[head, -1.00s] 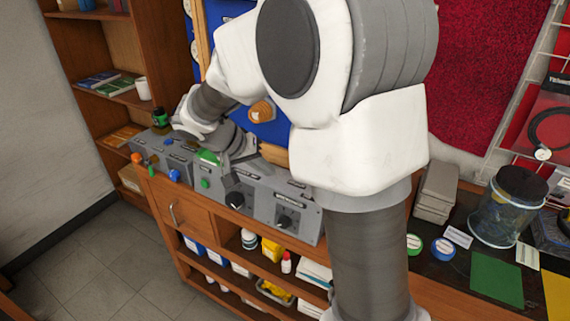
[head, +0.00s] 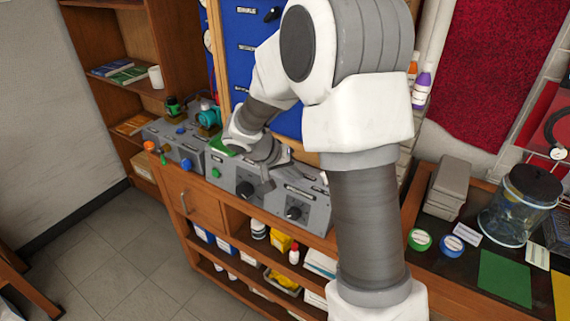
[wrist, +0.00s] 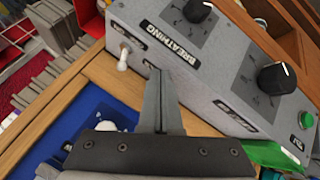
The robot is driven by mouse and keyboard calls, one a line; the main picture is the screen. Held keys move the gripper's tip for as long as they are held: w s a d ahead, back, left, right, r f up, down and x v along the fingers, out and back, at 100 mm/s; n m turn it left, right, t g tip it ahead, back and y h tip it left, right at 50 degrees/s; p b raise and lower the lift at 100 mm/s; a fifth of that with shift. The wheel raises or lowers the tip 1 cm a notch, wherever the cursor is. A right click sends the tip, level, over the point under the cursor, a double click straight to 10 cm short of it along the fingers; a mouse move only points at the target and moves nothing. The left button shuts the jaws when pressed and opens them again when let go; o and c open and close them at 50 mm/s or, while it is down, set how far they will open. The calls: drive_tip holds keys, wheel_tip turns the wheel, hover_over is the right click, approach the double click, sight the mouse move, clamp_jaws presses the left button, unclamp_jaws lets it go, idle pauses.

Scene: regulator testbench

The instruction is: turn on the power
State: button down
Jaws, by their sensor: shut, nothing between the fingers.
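A grey control box (head: 225,190) stands on the wooden bench, with a green button (head: 216,174) and two black knobs on its front. In the wrist view the box (wrist: 215,90) carries a label reading BREATHING, two black knobs (wrist: 276,77) and a green button (wrist: 305,120). A white toggle switch (wrist: 123,60) sticks out of its left end, next to a label I cannot read. My gripper (wrist: 157,74) is shut and empty. In that view its tips lie just right of and below the toggle; contact is not visible. In the head view my gripper (head: 266,185) is over the box, partly hidden by my arm.
A second grey box (head: 185,140) with orange and blue knobs stands to the left, with a turquoise fitting (head: 208,115) behind it. A blue panel (head: 245,50) rises behind the bench. A glass jar (head: 520,205) stands far right.

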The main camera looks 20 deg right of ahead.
sight(310, 186)
drive_tip(key=shift+s+d+p, duration=0.3)
drive_tip(key=shift+d, duration=0.75)
drive_tip(key=shift+s+d+p, duration=0.25)
drive_tip(key=shift+d+p, duration=0.05)
drive_tip(key=shift+d, duration=0.75)
drive_tip(key=shift+b, duration=0.55)
